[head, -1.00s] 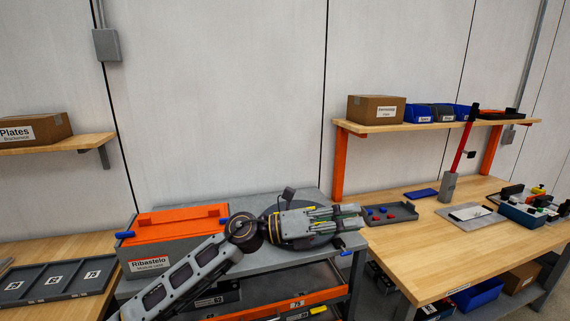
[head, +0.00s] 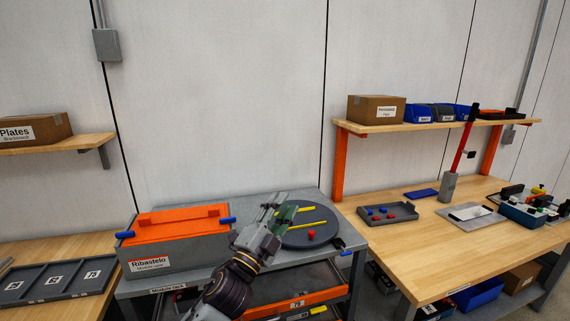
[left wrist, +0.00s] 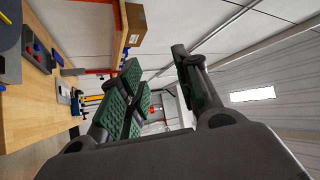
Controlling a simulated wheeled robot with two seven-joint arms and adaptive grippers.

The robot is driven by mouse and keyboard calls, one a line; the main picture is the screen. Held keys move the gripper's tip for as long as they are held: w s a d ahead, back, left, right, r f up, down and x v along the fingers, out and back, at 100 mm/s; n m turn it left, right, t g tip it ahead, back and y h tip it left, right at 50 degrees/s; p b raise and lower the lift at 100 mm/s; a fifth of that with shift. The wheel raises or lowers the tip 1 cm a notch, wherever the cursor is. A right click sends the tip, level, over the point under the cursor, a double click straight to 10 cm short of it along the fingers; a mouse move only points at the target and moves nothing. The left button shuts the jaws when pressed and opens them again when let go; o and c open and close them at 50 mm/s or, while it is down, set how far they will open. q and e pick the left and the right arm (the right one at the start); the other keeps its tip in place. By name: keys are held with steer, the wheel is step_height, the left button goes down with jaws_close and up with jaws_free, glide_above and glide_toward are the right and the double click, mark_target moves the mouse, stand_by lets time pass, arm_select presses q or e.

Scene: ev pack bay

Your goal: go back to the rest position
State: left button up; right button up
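My left gripper (head: 280,212) is over the grey cart (head: 182,279), at the left side of a round dark disc (head: 318,236). In the left wrist view my left gripper (left wrist: 160,78) has its green-padded fingers spread apart, with nothing between them. My left arm comes up from the bottom of the head view and hides part of the cart and the disc's left edge. My right gripper is in neither view.
An orange-lidded grey case (head: 175,238) stands on the cart, left of my arm. The disc carries yellow strips and a red knob (head: 311,232). Right is a wooden bench (head: 420,260) with a tray of red and blue parts (head: 388,213). A tray (head: 60,282) lies left.

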arm_select(q)
steer(key=s+a+f+n+g+y, duration=0.3)
steer(key=a+f+n+y, duration=0.35)
steer(key=f, duration=0.45)
steer(key=s+a+f+n+g+y, duration=0.25)
steer(key=a+f+n+y, duration=0.25)
steer(key=a+f+n, duration=0.45)
steer(key=s+a+f+n+g, duration=0.1)
steer(key=s+a+f+g, duration=0.3)
steer(key=s+f, duration=0.6)
steer(key=s+a+f+g, duration=0.1)
steer(key=s+f+g, duration=0.6)
steer(key=s, duration=0.5)
step_height(320, 180, down, 33)
steer(key=s+a, duration=0.2)
steer(key=s+a+f+g, duration=0.1)
steer(key=s+a+f, duration=0.2)
steer(key=s+f, duration=0.7)
steer(key=s+a+f, duration=0.3)
steer(key=s+f, duration=0.6)
steer(key=s, duration=0.2)
steer(key=shift+s+f+g+y, duration=0.3)
steer(key=shift+f+g+y, duration=0.05)
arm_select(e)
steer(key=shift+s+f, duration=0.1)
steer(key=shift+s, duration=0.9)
